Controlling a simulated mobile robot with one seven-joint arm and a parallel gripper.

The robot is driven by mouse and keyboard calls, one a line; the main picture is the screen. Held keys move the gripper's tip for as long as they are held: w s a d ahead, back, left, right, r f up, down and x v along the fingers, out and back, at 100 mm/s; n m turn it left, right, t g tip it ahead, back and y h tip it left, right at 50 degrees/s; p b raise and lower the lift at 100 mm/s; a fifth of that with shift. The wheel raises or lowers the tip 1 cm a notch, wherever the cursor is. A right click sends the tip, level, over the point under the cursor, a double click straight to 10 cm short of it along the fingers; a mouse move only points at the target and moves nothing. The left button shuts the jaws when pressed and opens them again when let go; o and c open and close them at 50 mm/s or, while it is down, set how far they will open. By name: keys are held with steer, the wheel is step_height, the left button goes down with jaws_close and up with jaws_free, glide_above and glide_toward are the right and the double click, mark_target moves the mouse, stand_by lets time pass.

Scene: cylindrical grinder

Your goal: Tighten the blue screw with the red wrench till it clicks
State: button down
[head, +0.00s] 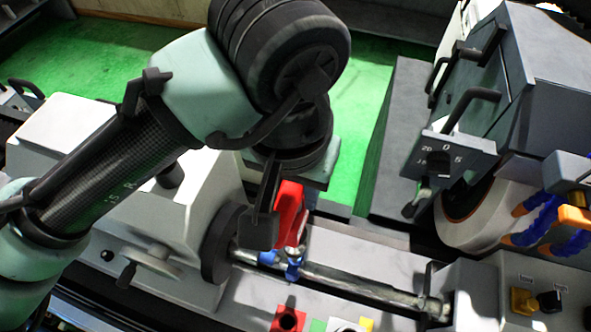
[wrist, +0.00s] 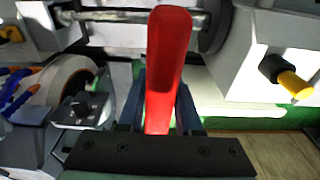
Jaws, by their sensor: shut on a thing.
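The red wrench (head: 291,210) is held in my gripper (head: 268,208), its handle tilted up and its silver end low over the workpiece shaft. In the wrist view the red wrench (wrist: 168,62) runs between the two dark fingers of my gripper (wrist: 160,105) and past them. The blue screw (head: 293,269) shows just under the wrench's silver end, on a clamp around the shaft. I cannot tell whether the wrench is fully seated on it. In the wrist view the screw is hidden behind the wrench.
The long shaft (head: 365,287) lies between the dark chuck (head: 221,243) at left and the tailstock (head: 470,290) at right. The grinding wheel housing (head: 470,215) stands at right behind. A red socket block (head: 287,319) and coloured parts sit in front. My arm covers the upper middle.

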stand_by(0.3)
steer(key=shift+f+b, duration=2.2)
steer(key=shift+f, duration=0.55)
steer(key=shift+f+b, duration=0.3)
steer(key=shift+f, duration=0.05)
steer(key=shift+f+b, duration=0.8)
steer(key=shift+f, duration=0.3)
steer(key=shift+f+b, duration=0.35)
steer(key=shift+f, duration=0.1)
steer(key=shift+s+f+m+b, duration=0.1)
steer(key=shift+f+m+b, duration=0.1)
steer(key=shift+m, duration=0.65)
steer(key=shift+s+f+m+b, duration=0.1)
steer(key=shift+m+b, duration=0.1)
steer(key=shift+m, duration=0.65)
steer(key=shift+d+m+g+h+b, duration=0.1)
steer(key=shift+m+g+h+b, duration=0.25)
steer(key=shift+m, duration=1.45)
steer(key=shift+r+n+p, duration=0.15)
steer(key=shift+n+p, duration=0.25)
steer(key=shift+n, duration=0.1)
